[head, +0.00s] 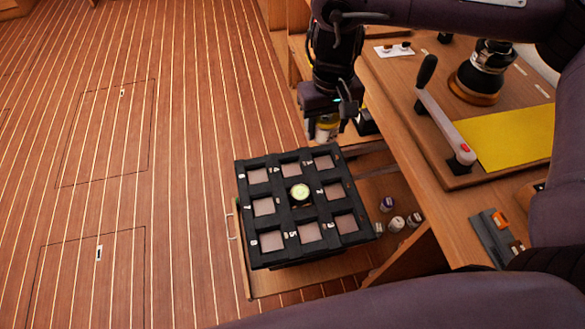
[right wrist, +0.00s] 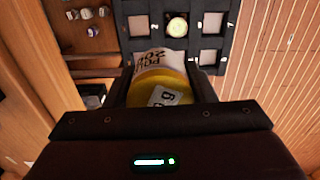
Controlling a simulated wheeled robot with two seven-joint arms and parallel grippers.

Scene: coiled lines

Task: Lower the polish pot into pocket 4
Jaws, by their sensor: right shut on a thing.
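My right gripper (head: 326,132) is shut on the polish pot (head: 327,128), a yellow and white pot held above the far right side of the rack. In the right wrist view the pot (right wrist: 162,88) sits between the fingers, showing printed lettering and a numbered label. The black rack (head: 240,185) has a grid of numbered square pockets. A small 4 stands just left of the top middle pocket (head: 290,169), which looks empty. The middle pocket holds another pot with a pale yellow lid (head: 300,190). My left gripper is not in view.
The rack sits over an open wooden drawer (head: 262,286). Several small jars (head: 397,224) stand in the drawer to the right of the rack. A wooden worktop (head: 395,95) with a lever and a yellow sheet (head: 510,135) lies to the right. The planked floor at left is clear.

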